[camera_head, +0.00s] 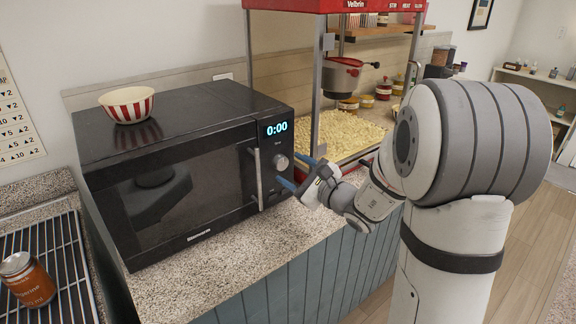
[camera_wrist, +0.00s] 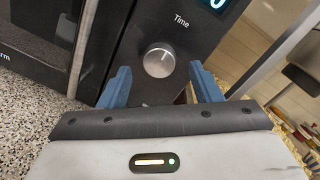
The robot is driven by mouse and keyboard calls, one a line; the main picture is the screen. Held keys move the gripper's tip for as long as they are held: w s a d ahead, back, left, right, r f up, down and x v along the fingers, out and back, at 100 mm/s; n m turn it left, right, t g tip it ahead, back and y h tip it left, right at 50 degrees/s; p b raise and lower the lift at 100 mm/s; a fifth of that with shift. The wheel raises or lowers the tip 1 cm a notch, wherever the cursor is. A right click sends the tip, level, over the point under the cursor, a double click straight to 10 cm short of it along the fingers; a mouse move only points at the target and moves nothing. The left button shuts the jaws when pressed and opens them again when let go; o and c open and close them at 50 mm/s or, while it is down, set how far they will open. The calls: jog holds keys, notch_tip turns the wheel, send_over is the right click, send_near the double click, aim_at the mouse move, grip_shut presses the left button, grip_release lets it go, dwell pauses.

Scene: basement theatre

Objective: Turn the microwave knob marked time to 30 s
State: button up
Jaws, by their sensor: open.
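The black microwave (camera_head: 180,115) stands on the speckled counter with its door shut. Its display (camera_head: 276,129) reads 0:00. The silver time knob (camera_head: 281,162) sits below the display, to the right of the vertical door handle (camera_head: 257,180). In the wrist view the knob (camera_wrist: 159,60) shows under the word "Time", with a small mark near its top. My gripper (camera_head: 302,172) is open, with its blue fingers pointing at the microwave's control panel. In the wrist view its fingertips (camera_wrist: 157,78) are on either side of the knob's lower part, apart from it. Nothing is between the fingers.
A red-and-white striped bowl (camera_head: 127,105) stands on top of the microwave. A popcorn machine (camera_head: 345,120) stands close behind and right of my gripper. The counter (camera_head: 235,255) before the microwave is clear.

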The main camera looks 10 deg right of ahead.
aim_at(281, 163)
jog(key=shift+x, duration=1.2)
jog(key=c, duration=1)
jog(key=shift+m, duration=0.3)
jog(key=shift+m+b, duration=0.4)
jog(key=shift+m, duration=0.4)
jog(key=shift+m+b, duration=0.3)
jog(key=shift+m, duration=1.5)
